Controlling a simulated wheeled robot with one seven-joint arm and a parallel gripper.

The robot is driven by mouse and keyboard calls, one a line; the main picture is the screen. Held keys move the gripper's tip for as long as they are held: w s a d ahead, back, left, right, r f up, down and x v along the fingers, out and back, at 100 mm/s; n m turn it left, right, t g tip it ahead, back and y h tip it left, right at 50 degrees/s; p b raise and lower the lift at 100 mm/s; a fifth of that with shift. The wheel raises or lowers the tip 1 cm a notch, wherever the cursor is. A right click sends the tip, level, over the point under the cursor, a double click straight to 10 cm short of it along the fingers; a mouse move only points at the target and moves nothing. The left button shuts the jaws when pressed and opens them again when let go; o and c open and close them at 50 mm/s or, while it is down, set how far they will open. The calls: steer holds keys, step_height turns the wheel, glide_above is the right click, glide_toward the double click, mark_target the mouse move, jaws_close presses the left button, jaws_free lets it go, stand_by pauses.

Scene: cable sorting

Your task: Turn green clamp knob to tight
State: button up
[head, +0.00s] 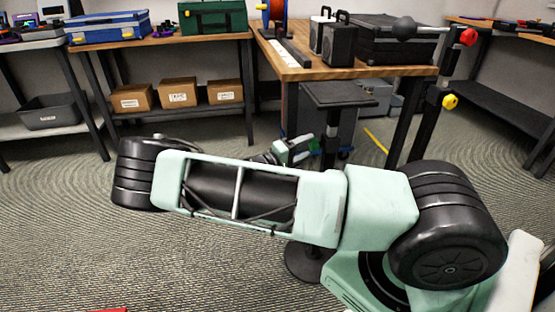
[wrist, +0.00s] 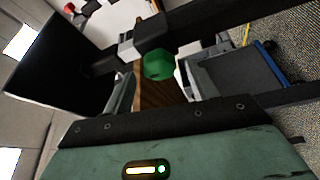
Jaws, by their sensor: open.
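The green clamp knob (head: 315,146) is on the post of a small stand with a black top (head: 337,95), partly hidden by my gripper. In the wrist view the green knob (wrist: 158,66) is near the middle, ahead of my gripper (wrist: 158,82). The grey fingers are apart, one to each side below the knob. I cannot tell whether either finger touches it. In the head view my gripper (head: 304,150) is beside the post, below the stand's top, and my arm hides part of the post.
A wooden table (head: 300,65) stands behind, with black speakers (head: 340,44) and a black case (head: 398,47). A dark post at right carries a red knob (head: 468,37) and a yellow knob (head: 450,101). The stand's round base (head: 303,264) is on the carpet. Open carpet lies at left.

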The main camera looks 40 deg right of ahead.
steer(key=w+a+f+p, duration=0.1)
steer(key=w+a, duration=0.1)
steer(key=a, duration=1.3)
steer(key=shift+w+a, duration=0.2)
steer(key=shift+w, duration=0.1)
steer(key=shift+f, duration=0.1)
steer(key=s+a+n+g+y, duration=0.2)
steer(key=s+a+n+y, duration=0.1)
steer(key=s+a+y, duration=0.9)
steer(key=s+a+r+n+t+y, duration=0.5)
steer(key=s+a+r+n+y, duration=0.25)
steer(key=s+a+r, duration=0.75)
step_height(320, 180, up, 25)
steer(key=d+p, duration=0.1)
steer(key=p, duration=2.3)
steer(key=shift+w+d+r+n, duration=0.2)
steer(key=shift+w+d+n, duration=0.15)
steer(key=shift+w+n, duration=0.1)
